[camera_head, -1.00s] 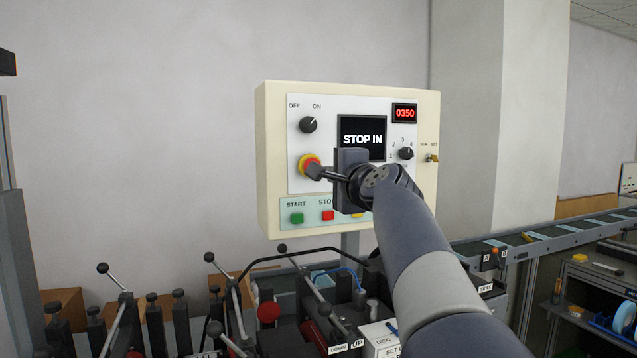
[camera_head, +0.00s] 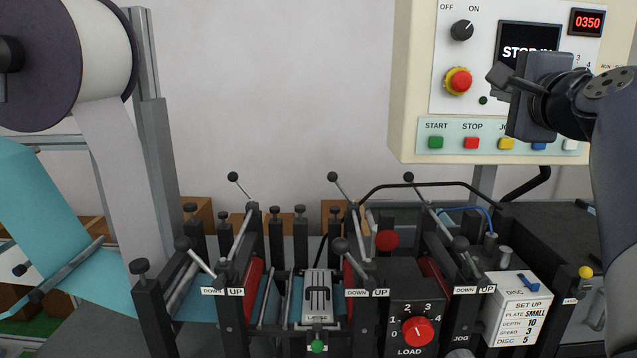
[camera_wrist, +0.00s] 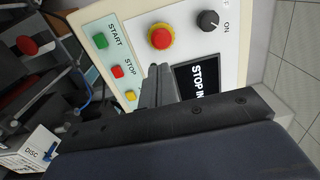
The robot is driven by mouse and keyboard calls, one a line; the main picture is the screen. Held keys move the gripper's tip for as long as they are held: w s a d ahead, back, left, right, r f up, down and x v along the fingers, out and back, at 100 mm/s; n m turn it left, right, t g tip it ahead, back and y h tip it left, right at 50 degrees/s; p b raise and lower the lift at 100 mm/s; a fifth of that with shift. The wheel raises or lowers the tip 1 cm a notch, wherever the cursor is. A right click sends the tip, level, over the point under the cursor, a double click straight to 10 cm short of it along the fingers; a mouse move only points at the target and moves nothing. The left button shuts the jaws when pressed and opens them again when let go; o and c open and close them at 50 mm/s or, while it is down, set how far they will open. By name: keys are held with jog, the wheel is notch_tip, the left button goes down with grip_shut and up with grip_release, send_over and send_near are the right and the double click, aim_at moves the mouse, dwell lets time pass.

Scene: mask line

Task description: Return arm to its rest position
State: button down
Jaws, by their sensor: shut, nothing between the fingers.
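My gripper (camera_head: 503,77) is in front of the control panel (camera_head: 408,110) at the upper right of the head view. Its fingers are together with nothing between them. The fingertips are just right of the red emergency stop button (camera_head: 458,81) with its yellow ring, and appear apart from it. In the wrist view my gripper (camera_wrist: 158,72) points toward the panel, with the emergency stop button (camera_wrist: 160,36) just beyond the fingertips. My gripper partly covers the display (camera_head: 529,36), which reads "STOP IN", and the row of buttons below.
Below the panel stands the mask machine with several upright levers (camera_head: 240,225), a red LOAD knob (camera_head: 417,331) and a white set-up box (camera_head: 518,308). A large white roll (camera_head: 98,45) feeds a strip down at the left. The wall space between roll and panel is clear.

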jog(key=shift+s+b, duration=0.35)
jog(key=shift+s, duration=1.35)
jog(key=shift+w, duration=0.1)
